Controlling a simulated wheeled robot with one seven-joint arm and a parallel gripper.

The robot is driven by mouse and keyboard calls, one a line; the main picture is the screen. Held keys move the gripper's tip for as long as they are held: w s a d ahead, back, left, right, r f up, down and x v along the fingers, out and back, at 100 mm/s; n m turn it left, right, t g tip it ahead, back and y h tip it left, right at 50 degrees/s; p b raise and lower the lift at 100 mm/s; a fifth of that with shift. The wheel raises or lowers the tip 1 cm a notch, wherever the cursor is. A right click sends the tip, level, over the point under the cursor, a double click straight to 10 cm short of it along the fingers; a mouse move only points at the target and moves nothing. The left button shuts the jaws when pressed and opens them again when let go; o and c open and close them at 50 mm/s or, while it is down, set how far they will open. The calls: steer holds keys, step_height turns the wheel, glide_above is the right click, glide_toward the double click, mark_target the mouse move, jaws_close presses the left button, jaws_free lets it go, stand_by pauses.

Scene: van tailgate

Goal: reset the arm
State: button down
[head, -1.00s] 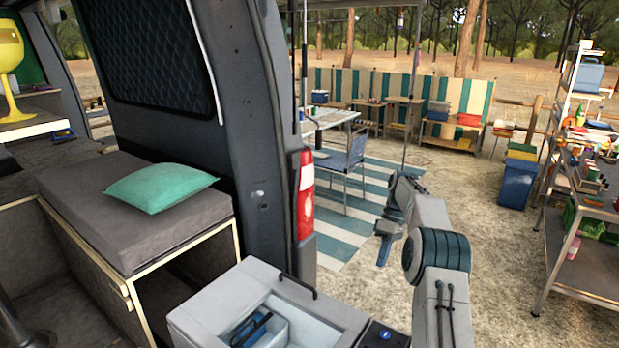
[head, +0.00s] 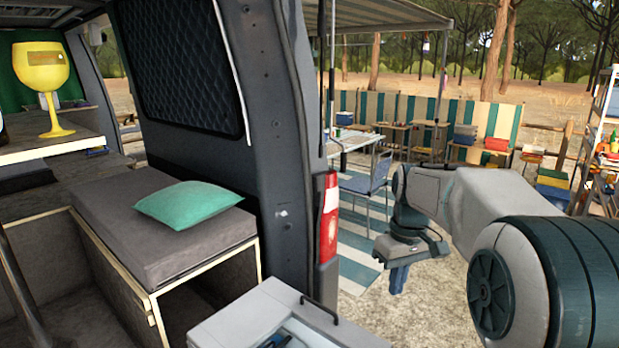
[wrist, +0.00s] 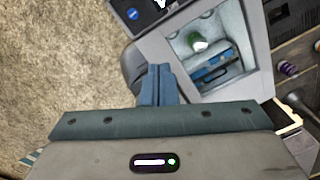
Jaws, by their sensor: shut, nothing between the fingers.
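My gripper (head: 398,279) hangs at the end of my arm, right of the van's rear pillar, with its fingers pointing down. In the wrist view its blue fingers (wrist: 158,84) are pressed together with nothing between them. Beyond them in that view is sandy ground and an open grey cool box. My arm reaches in from the right of the head view, and its large dark joint fills the lower right.
The open cool box (head: 232,325) stands at the bottom, left of my gripper; its inside shows in the wrist view (wrist: 258,72). The van pillar (head: 285,150), a bench with a green cushion (head: 187,203), and a yellow goblet (head: 46,82) are left. A blue chair (head: 366,182) stands behind.

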steer(key=s+a+f+m+t, duration=0.1)
steer(key=s+f+m+t, duration=0.1)
steer(key=s, duration=0.8)
steer(key=s+a+f+m+t, duration=0.1)
steer(key=s+f+m+t, duration=0.1)
steer(key=s, duration=0.9)
steer(key=shift+a+f+m+h, duration=0.2)
steer(key=shift+f+m+h, duration=0.1)
steer(key=shift+h, duration=0.1)
